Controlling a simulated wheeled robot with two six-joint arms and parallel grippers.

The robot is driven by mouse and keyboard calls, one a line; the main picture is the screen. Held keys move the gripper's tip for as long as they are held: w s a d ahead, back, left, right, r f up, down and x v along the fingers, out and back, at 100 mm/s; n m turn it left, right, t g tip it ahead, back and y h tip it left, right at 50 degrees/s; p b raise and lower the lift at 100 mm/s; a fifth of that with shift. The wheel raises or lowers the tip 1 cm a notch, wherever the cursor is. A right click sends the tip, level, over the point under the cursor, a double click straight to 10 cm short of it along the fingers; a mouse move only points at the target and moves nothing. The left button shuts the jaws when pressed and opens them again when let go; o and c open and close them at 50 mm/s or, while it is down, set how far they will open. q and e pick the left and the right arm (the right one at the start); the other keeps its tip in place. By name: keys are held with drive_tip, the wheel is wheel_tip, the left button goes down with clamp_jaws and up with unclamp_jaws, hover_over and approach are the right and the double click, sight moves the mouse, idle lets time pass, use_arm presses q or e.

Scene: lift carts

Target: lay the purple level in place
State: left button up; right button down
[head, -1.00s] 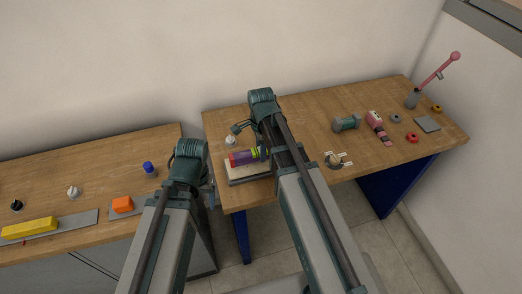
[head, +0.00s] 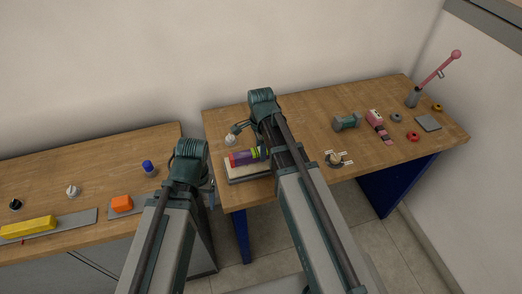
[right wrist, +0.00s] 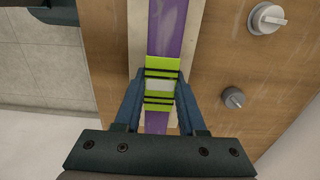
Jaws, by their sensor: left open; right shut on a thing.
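The purple level (head: 241,159) lies lengthwise over a pale beige pad (head: 247,171) on a grey base at the left end of the right table. In the right wrist view, the level (right wrist: 167,30) is a purple bar with bright yellow-green bands and a pale middle, lined up along the pad (right wrist: 138,40). My right gripper (right wrist: 159,90) is shut on the banded middle. I cannot tell whether the level touches the pad. My left gripper (head: 207,187) is mostly hidden behind its own arm, beside the table's left end, apart from the level.
A pale round knob (head: 230,141) stands just behind the pad. Further right are a green cylinder piece (head: 347,122), a pink tool (head: 376,124) and a pink lever (head: 438,72). A gap separates the tables.

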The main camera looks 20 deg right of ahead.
drive_tip(key=shift+f+b, duration=0.35)
drive_tip(key=shift+f, duration=0.05)
drive_tip(key=shift+c, duration=2)
unclamp_jaws()
wheel_tip(320, 180, up, 14)
drive_tip(key=p, duration=1.4)
drive_tip(key=shift+f, duration=0.15)
drive_tip(key=s+a+f+n+b, duration=0.5)
drive_tip(key=s+n, duration=0.2)
drive_tip(key=n, duration=0.3)
drive_tip(key=s+a+f+n+h+b, duration=0.1)
drive_tip(key=s+a+f+n+b, duration=0.3)
drive_tip(key=s+n, duration=0.3)
drive_tip(key=a+n+b, duration=0.1)
drive_tip(key=n, duration=0.3)
drive_tip(key=shift+s+a+f, duration=0.15)
drive_tip(key=shift+a+f, duration=0.1)
drive_tip(key=shift+f, duration=0.1)
